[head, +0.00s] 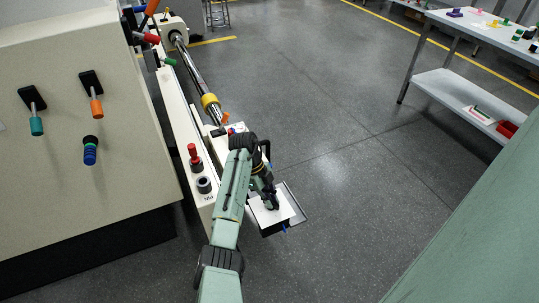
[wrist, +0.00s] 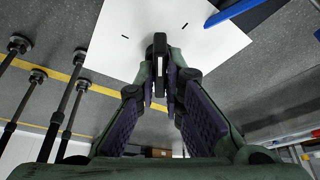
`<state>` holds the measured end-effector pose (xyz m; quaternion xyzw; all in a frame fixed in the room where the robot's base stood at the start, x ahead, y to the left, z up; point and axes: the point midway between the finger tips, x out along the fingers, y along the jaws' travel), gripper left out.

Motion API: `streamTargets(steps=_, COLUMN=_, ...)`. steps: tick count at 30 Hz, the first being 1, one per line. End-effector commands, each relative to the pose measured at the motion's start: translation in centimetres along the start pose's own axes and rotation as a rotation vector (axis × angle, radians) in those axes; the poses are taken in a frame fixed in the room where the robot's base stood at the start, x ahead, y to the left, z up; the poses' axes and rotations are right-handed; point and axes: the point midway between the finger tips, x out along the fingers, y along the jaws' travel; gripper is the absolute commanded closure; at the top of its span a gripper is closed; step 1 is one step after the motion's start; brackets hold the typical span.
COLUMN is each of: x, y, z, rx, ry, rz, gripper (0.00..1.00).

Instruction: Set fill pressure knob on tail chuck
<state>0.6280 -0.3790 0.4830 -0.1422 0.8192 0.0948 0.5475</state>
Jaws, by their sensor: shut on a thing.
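A white panel (head: 268,210) with a dark border sits at the near end of the long machine bed; its white face also fills the top of the wrist view (wrist: 110,52). A black bar-shaped knob (wrist: 160,56) stands out from this face. Two short black marks are on the face, one above and right of the knob, one to its left. My gripper (wrist: 160,84) is shut on the knob, a finger on each side; in the head view it (head: 271,203) is at the panel and hides the knob. I cannot read any scale.
On the bed beside my arm stand a red-topped knob (head: 193,153) and a black round knob (head: 204,185). A cabinet (head: 75,130) with teal, orange and blue handles is at left. A grey workbench (head: 468,95) stands far right. Floor between is clear.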

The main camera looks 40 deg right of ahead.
Motion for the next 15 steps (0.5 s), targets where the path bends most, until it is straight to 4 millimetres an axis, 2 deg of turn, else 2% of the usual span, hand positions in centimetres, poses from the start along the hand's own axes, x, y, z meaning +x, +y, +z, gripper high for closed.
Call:
streamTargets(steps=1, x=0.45, y=-0.08, z=0.2, rx=0.043, ry=-0.002, rz=0.02, gripper=1.0)
streamTargets(steps=15, x=0.16, y=-0.25, z=-0.1, rx=0.4, ry=0.0, rz=0.169, gripper=1.0)
